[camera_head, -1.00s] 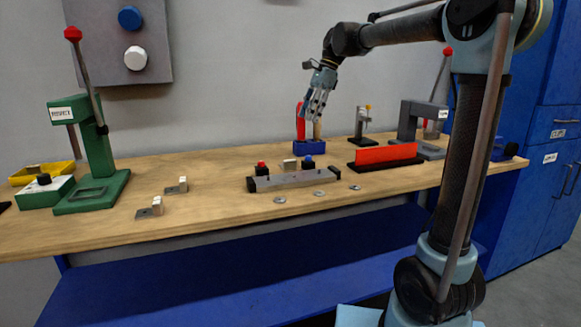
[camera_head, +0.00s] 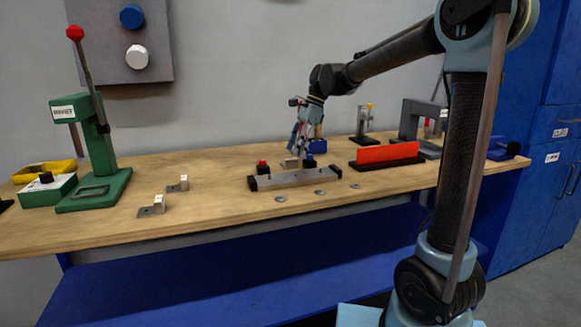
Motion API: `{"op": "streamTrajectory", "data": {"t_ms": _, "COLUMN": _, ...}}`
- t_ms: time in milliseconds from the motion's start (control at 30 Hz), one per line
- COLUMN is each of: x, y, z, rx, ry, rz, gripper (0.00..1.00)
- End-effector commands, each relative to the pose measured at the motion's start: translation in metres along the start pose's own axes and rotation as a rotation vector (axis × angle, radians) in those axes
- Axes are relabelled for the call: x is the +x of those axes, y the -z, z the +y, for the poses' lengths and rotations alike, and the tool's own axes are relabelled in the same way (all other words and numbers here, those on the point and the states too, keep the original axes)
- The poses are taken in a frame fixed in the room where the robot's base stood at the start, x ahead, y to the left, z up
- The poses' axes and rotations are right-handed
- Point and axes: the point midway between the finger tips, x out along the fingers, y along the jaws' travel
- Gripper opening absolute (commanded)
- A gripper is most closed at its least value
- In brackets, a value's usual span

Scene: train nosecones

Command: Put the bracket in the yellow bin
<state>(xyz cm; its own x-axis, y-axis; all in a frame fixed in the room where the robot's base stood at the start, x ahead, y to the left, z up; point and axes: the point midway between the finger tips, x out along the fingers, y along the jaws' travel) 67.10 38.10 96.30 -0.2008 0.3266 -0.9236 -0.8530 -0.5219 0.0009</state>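Small grey brackets, each with a pale block, lie on the table: one (camera_head: 152,207) near the front left and one (camera_head: 178,185) a little behind it. A similar pale block (camera_head: 290,163) shows at the fixture with red and blue knobs; I cannot tell if it is a bracket. The yellow bin (camera_head: 66,167) is at the far left, partly hidden behind the green press and a control box. My gripper (camera_head: 298,151) points down just behind and above the fixture, close to the pale block. Its fingers are too small and blurred to tell open from shut.
The green press (camera_head: 95,160) with a tall red-knobbed lever stands right of the bin. The fixture bar (camera_head: 293,180) lies mid-table with several washers before it. A red barrier (camera_head: 386,153) and grey press are to the right. The table between brackets and fixture is clear.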

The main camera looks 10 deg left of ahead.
Motion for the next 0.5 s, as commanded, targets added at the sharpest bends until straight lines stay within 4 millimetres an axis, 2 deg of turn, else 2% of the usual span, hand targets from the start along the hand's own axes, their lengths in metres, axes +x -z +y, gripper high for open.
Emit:
{"op": "streamTrajectory", "data": {"t_ms": 233, "x": 0.033, "y": -0.002, "z": -0.001, "rx": -0.001, "ry": 0.001, "rz": 0.000, "gripper": 0.39}}
{"op": "streamTrajectory", "data": {"t_ms": 500, "x": 0.042, "y": -0.001, "z": -0.001, "rx": 0.001, "ry": 0.001, "rz": 0.000, "gripper": 0.39}}
